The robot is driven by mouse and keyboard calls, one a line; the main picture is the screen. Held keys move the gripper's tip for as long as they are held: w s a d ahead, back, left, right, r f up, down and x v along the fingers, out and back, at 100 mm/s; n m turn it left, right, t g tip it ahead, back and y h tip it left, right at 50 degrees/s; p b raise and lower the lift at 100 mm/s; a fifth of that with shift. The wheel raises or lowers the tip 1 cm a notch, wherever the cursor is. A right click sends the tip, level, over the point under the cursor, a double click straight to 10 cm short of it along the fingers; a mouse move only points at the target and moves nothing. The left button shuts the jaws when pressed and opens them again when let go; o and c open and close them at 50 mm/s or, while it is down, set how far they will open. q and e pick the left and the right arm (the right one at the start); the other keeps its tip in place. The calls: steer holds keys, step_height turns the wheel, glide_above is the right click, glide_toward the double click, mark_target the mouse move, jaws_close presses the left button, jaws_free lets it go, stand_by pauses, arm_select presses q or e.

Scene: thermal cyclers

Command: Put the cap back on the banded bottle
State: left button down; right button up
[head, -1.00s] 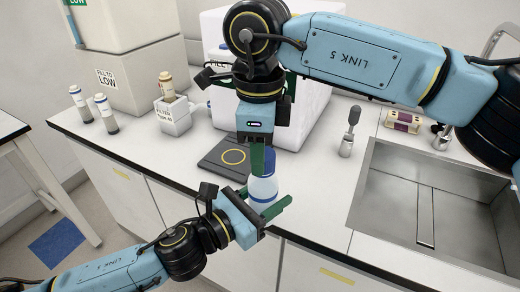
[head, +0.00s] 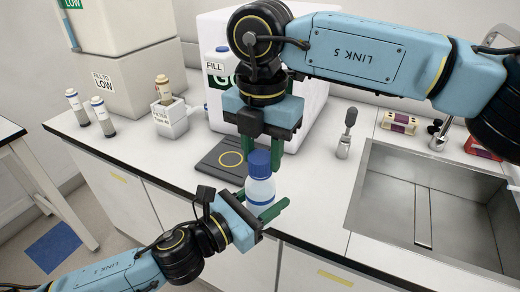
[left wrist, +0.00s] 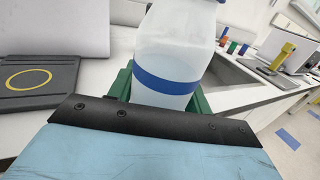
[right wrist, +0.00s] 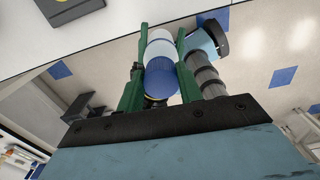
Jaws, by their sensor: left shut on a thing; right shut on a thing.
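The banded bottle (head: 259,192) is clear with a blue band, which shows large in the left wrist view (left wrist: 168,84). It stands upright, held above the bench's front edge. My left gripper (head: 262,209) is shut around its lower body. The blue cap (head: 258,163) sits at the top of the bottle, in line with it; the thread is hidden, so I cannot tell how tight it is. My right gripper (head: 265,148) points down from above, shut on the cap, which also shows between its fingers in the right wrist view (right wrist: 161,80).
A dark pad with a yellow ring (head: 228,160) lies on the bench behind the bottle. A sink (head: 425,205) is at the right. Several capped tubes and a small white holder (head: 170,120) stand at the left. A large white box (head: 318,110) stands behind my right gripper.

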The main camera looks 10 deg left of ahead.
steer(key=m, duration=0.3)
steer(key=shift+d+m, duration=0.1)
steer(key=shift+m, duration=0.3)
steer(key=m, duration=0.4)
steer(key=shift+s+d+m, duration=0.1)
steer(key=shift+m, duration=0.3)
steer(key=o, duration=1)
step_height(320, 180, up, 12)
